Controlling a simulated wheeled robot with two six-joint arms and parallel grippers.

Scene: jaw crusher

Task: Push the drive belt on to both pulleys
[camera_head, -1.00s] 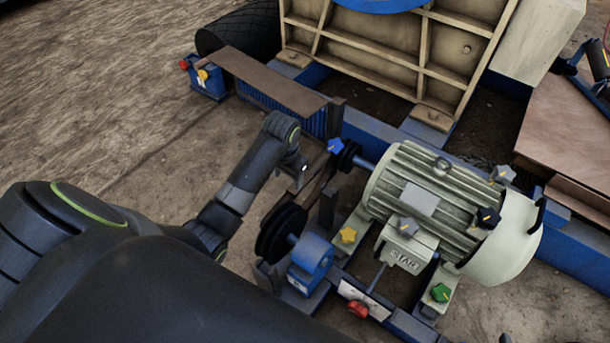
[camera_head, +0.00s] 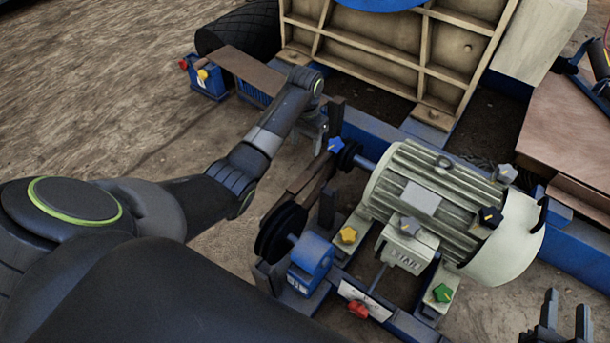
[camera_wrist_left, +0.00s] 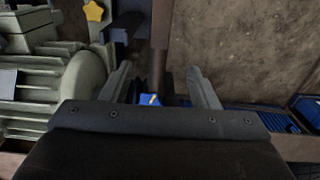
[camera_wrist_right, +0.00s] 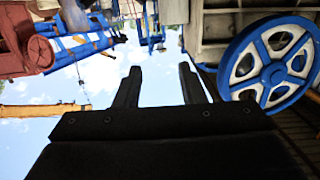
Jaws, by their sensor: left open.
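The large black grooved pulley (camera_head: 281,234) is at the front. The small black pulley (camera_head: 348,156) is on the motor's shaft. A dark brown strip (camera_head: 312,176) runs between them; I cannot tell whether it is the drive belt or how it sits on the pulleys. My left gripper (camera_head: 318,137) is close to the small pulley, beside a blue star knob (camera_head: 335,145). In the left wrist view its fingers (camera_wrist_left: 161,80) are apart, with a dark bar (camera_wrist_left: 158,50) and the blue knob (camera_wrist_left: 150,99) between them in the picture. My right gripper (camera_head: 567,322) is open and empty; its fingers also show in the right wrist view (camera_wrist_right: 160,85).
The ribbed motor (camera_head: 425,200) stands right of the pulleys, with yellow (camera_head: 348,235) and green (camera_head: 442,293) star knobs around it. A blue bearing block (camera_head: 311,260) is beside the large pulley. The beige crusher frame (camera_head: 390,45) stands behind. Bare floor (camera_head: 110,120) lies left.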

